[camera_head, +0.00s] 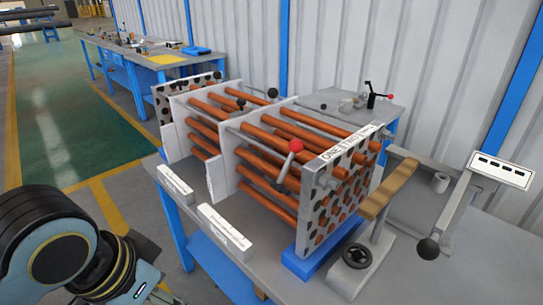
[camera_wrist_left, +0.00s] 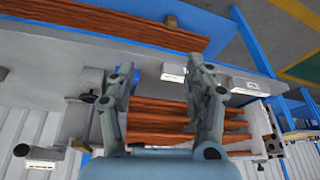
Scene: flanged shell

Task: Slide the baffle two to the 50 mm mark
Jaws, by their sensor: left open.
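A bundle of copper-brown tubes (camera_head: 262,135) runs between a perforated end plate (camera_head: 335,190) at right and another at far left. Two pale baffle plates stand across the tubes, one in the middle (camera_head: 222,176) and one nearer the left end (camera_head: 172,142). I cannot tell which is baffle two or read a 50 mm mark. In the left wrist view, my left gripper (camera_wrist_left: 160,70) is open, with brown tubes (camera_wrist_left: 160,122) showing between and beyond its fingers. Nothing shows held in it. In the head view only my left arm shows, at lower left, apart from the bundle. My right gripper is not in view.
White label blocks (camera_head: 226,226) lie along the bench's front edge. A rod with a red knob (camera_head: 296,146) sticks up at the bundle. A wooden bar (camera_head: 390,190) and a black handwheel (camera_head: 357,256) stand at right. Floor is clear at left.

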